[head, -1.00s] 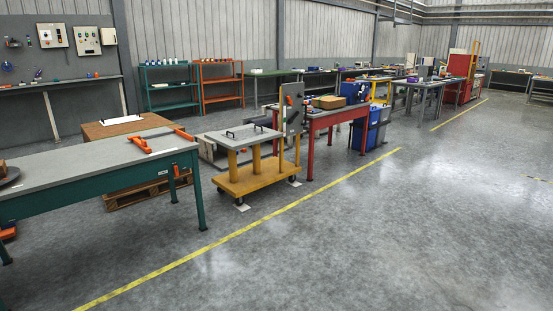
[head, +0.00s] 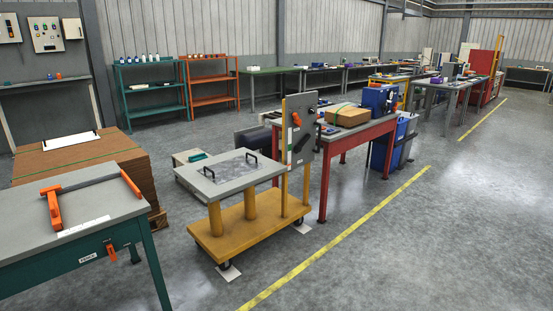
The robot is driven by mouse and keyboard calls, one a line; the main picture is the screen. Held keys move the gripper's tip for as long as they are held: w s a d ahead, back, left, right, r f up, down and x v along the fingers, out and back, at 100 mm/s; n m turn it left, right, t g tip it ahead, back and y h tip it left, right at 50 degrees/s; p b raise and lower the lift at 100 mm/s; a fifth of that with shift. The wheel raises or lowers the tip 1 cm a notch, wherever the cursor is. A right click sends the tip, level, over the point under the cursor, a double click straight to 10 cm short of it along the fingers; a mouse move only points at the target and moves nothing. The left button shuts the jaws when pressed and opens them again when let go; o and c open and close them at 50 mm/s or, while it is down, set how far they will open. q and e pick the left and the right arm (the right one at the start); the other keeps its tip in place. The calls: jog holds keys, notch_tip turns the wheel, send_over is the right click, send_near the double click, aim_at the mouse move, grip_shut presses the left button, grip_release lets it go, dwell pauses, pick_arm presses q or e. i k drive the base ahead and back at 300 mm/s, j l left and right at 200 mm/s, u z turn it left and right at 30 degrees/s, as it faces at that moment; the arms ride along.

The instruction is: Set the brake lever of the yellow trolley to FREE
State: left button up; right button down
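The yellow trolley (head: 245,232) stands on the floor at the middle of the head view, closer than the red table. It has a grey top plate (head: 226,175) with two black handles and a yellow post at its right rear. A grey upright panel (head: 302,115) is fixed by the post. The panel carries a dark lever-like part (head: 300,143) set at a slant and a small red-and-white mark. I cannot read any FREE marking or tell which part is the brake lever. Neither of my grippers is in view.
A teal-legged table (head: 95,228) with an orange clamp-like tool and an orange side lever (head: 111,250) stands at the left front. A red table (head: 355,140) stands behind the trolley. Brown stacked sheets (head: 75,165) lie at left. The floor at right is clear.

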aim_at(298, 122)
jog(key=i, duration=4.05)
jog(key=u, duration=0.15)
